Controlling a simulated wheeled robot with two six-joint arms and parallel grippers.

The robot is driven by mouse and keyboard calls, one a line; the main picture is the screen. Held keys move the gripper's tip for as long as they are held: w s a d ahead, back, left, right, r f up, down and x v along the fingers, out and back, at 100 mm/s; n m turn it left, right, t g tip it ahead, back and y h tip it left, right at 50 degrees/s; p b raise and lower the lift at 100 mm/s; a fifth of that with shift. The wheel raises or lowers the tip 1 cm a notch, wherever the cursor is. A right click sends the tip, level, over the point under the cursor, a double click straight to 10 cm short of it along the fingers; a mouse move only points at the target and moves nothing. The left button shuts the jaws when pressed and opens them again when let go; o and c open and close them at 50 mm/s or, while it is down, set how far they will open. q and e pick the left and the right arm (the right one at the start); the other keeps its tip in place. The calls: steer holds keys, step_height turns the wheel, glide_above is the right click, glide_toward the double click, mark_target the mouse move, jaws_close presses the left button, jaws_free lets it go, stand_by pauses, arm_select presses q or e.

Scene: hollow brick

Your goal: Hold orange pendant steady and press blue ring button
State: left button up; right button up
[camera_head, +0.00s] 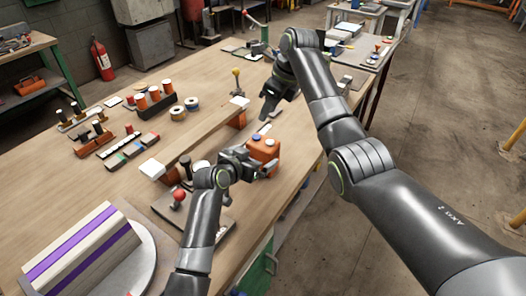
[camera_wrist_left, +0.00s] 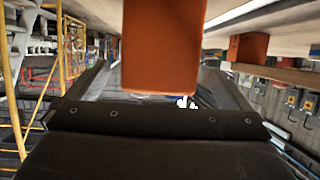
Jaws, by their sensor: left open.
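The orange pendant (camera_head: 263,152) stands on the table near its right edge in the head view, with small buttons on its top. A blue button (camera_head: 256,138) shows on the top; I cannot make out a ring shape. My left gripper (camera_head: 262,171) is open beside the pendant, at its near lower side. In the left wrist view an orange block, likely the pendant (camera_wrist_left: 163,48), fills the top middle in front of the dark gripper body; contact cannot be told. My right gripper (camera_head: 266,110) points down beyond the pendant, apart from it; its fingers are too dark to read.
A wooden bar with white ends (camera_head: 205,134) lies just left of the pendant on orange supports. A red-knobbed lever (camera_head: 179,194) stands near my left wrist. A purple-striped block (camera_head: 85,250) sits front left. Spools (camera_head: 177,113) stand farther back.

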arm_select(q)
steer(key=shift+x, duration=2.9)
steer(key=c, duration=1.1)
steer(key=shift+c, duration=0.4)
arm_select(e)
jaws_close()
